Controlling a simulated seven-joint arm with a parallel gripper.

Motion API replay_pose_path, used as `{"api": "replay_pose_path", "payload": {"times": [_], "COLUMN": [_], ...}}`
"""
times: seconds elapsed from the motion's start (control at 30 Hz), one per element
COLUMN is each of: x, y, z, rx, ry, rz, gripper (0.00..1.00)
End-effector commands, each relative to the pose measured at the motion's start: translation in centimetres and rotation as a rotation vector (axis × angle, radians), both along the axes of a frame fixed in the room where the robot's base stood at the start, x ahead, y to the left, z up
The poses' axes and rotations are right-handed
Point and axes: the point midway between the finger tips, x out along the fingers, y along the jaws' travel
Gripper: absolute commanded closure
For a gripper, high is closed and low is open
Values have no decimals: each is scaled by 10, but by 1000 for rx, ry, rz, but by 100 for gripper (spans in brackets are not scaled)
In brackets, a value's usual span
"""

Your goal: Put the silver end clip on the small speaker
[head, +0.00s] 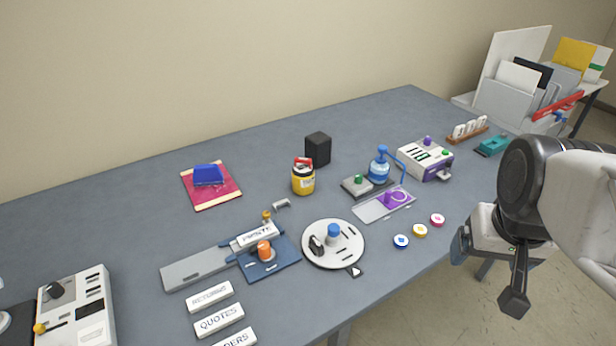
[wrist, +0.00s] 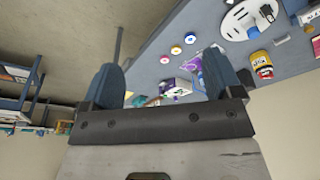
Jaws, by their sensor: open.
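The silver end clip (head: 282,204) is a small grey bracket lying on the table, behind the blue plate and left of the yellow canister. The small speaker (head: 318,149) is a black upright box standing behind the yellow canister; its top looks bare. My gripper (wrist: 163,80) is open and empty, its two blue fingers apart in the wrist view. In the head view my arm's end hangs at the right, off the table's front edge, far from both clip and speaker. The fingertips are partly hidden there.
The yellow canister (head: 303,177) stands close in front of the speaker. A white round plate (head: 333,257), a blue pump bottle (head: 379,166) and a purple-white machine (head: 425,160) are nearby. The table (head: 265,150) is clear left of the speaker.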

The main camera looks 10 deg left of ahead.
Motion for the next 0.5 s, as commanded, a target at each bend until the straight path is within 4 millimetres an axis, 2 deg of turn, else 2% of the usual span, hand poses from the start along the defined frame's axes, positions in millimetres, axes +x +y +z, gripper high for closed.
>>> {"api": "replay_pose_path", "payload": {"times": [0.27,0.5], "x": [56,109], "y": [29,64], "z": [4,0], "rx": [-6,-12], "ry": [31,55], "rz": [96,188], "gripper": [15,15]}}
